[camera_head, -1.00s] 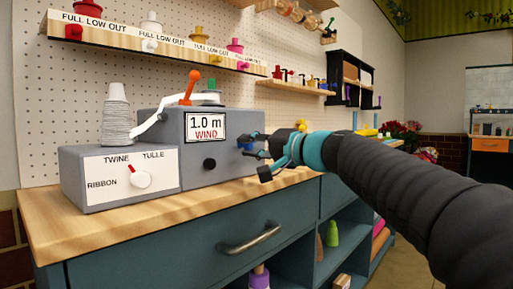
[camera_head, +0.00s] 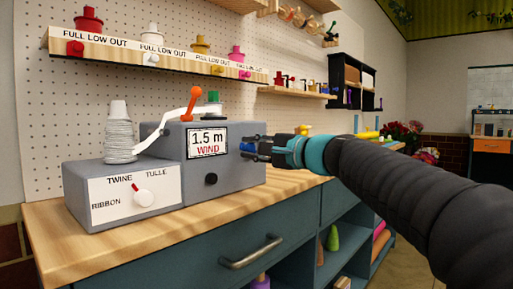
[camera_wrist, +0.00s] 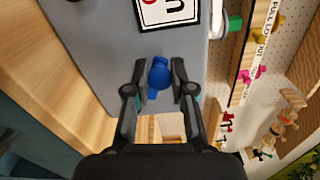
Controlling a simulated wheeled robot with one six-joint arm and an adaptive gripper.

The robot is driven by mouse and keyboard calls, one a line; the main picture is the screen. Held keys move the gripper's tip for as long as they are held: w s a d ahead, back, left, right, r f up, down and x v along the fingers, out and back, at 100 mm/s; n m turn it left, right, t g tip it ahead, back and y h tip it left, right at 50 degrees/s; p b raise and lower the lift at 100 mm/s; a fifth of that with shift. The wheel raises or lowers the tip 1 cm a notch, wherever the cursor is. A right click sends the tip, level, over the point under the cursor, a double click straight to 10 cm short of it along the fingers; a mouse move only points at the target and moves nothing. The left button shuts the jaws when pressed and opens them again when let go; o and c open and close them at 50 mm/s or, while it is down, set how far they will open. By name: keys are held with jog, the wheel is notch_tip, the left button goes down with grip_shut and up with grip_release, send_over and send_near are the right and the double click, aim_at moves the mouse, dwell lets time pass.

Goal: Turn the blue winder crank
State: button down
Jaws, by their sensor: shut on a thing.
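The blue winder crank (camera_head: 247,148) sits on the right side of the grey winder box (camera_head: 193,163). In the wrist view the blue crank (camera_wrist: 159,77) shows between my two dark fingers. My gripper (camera_head: 252,150) reaches it from the right and is shut on it; the wrist view also shows my gripper (camera_wrist: 160,84). The winder display (camera_head: 207,142) reads 1.5 m with WIND in red below. The fingers hide part of the crank in the head view.
The selector dial (camera_head: 143,197) is marked RIBBON, TWINE and TULLE. A white spool (camera_head: 119,139) stands on the box's left part, with an orange-knobbed lever (camera_head: 193,103) behind. The wooden worktop (camera_head: 292,183) is clear to the right. Pegboard shelves (camera_head: 160,58) hang behind.

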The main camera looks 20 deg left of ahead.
jog(key=shift+s+a+r, duration=0.1)
jog(key=shift+s, duration=0.05)
jog(key=c, duration=1)
grip_release()
jog(key=shift+a, duration=0.1)
jog(key=v, duration=1.2)
